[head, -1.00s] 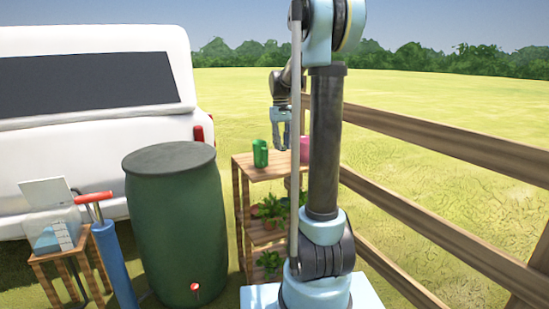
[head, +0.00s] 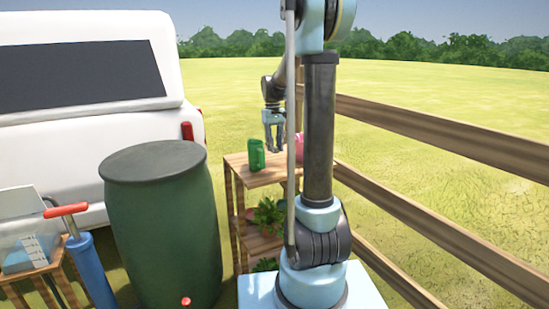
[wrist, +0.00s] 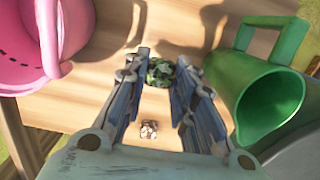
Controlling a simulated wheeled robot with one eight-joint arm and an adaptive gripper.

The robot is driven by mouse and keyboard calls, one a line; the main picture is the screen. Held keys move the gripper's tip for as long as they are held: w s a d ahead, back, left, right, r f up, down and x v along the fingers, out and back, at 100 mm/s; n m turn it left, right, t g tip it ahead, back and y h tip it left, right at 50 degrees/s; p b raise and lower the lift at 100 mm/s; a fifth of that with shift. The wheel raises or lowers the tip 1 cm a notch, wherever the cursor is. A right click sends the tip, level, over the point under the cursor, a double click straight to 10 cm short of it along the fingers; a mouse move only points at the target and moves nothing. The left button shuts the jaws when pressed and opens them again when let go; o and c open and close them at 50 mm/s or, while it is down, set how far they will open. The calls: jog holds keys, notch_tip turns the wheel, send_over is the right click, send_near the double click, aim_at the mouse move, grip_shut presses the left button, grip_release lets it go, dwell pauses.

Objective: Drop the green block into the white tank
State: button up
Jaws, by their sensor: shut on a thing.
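My gripper (head: 274,148) is over the top of a wooden shelf unit, between a green pitcher and a pink vessel. In the wrist view its fingers (wrist: 163,70) are shut on the green block (wrist: 160,73), a small piece with a dark mottled pattern between the fingertips. In the head view I cannot make the block out. The white tank (head: 28,252) is a pale, see-through box with marks on its side at the far left of the head view. It stands on a wooden stand with its lid (head: 18,205) raised, well away from my gripper.
The green pitcher (head: 256,156) and pink vessel (head: 299,147) flank my gripper on the shelf (head: 262,177). A small brown-and-white piece (wrist: 149,129) shows between the fingers. A large green barrel (head: 160,235) and a blue pump (head: 90,272) stand between shelf and tank. A fence (head: 430,140) runs right.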

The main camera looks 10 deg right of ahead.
aim_at(275, 163)
jog(key=shift+f, duration=2.35)
jog(key=o, duration=0.9)
jog(key=shift+f, duration=0.1)
jog(key=shift+c, duration=0.2)
